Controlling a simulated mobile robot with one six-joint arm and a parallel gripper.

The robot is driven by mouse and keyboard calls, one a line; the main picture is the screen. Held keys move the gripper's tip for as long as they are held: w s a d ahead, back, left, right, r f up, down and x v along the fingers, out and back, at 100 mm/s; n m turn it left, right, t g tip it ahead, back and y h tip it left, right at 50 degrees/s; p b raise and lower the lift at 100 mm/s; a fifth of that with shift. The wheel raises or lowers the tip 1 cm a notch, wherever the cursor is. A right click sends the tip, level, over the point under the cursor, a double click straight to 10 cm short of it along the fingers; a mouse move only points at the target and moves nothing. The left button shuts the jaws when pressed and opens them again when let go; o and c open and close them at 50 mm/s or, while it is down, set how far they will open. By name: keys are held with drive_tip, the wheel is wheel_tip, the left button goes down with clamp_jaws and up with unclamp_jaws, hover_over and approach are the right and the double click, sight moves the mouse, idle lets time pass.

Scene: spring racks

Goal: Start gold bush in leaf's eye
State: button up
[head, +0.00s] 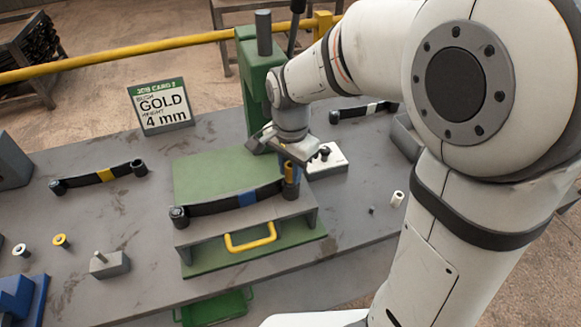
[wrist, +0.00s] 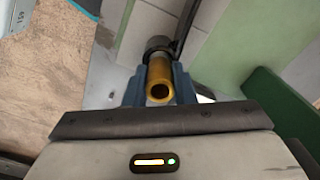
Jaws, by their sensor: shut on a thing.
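My gripper (wrist: 157,88) is shut on the gold bush (wrist: 160,70), whose open end faces the wrist camera. In the head view my gripper (head: 290,168) is at the right end of the blue-banded leaf (head: 230,202), which lies on the grey stand of the green press (head: 255,95). The leaf's eye (wrist: 157,44) shows as a dark ring just beyond the bush in the wrist view. The bush appears roughly lined up with it; I cannot tell whether it touches or has entered. The leaf's left eye (head: 179,212) is clear of my gripper.
A job card (head: 160,106) reads gold, 4 mm. A yellow-banded leaf (head: 98,175) lies left, a white-banded one (head: 365,111) behind right. Loose rings (head: 60,240), a pin block (head: 109,264) and a white bush (head: 397,198) stand on the bench. A yellow handle (head: 250,238) fronts the stand.

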drive_tip(key=shift+f+b, duration=0.6)
drive_tip(key=shift+f, duration=0.15)
drive_tip(key=o, duration=1.4)
drive_tip(key=shift+r, duration=0.1)
wheel_tip(320, 180, up, 7)
drive_tip(key=p, duration=0.5)
idle(0.5)
drive_tip(key=s+d+r+n+t, duration=0.1)
drive_tip(key=s+d+n, duration=0.2)
drive_tip(key=s+d, duration=0.1)
drive_tip(key=s+d+r+n+t, duration=0.1)
drive_tip(key=s+d+r+n, duration=0.1)
drive_tip(key=s+d+n, duration=0.1)
drive_tip(key=s+d+r+n+t, duration=0.1)
drive_tip(key=s+d+n, duration=0.1)
drive_tip(key=s+d, duration=0.3)
drive_tip(key=shift+s+d+r+n, duration=0.35)
drive_tip(key=shift+r+n, duration=0.05)
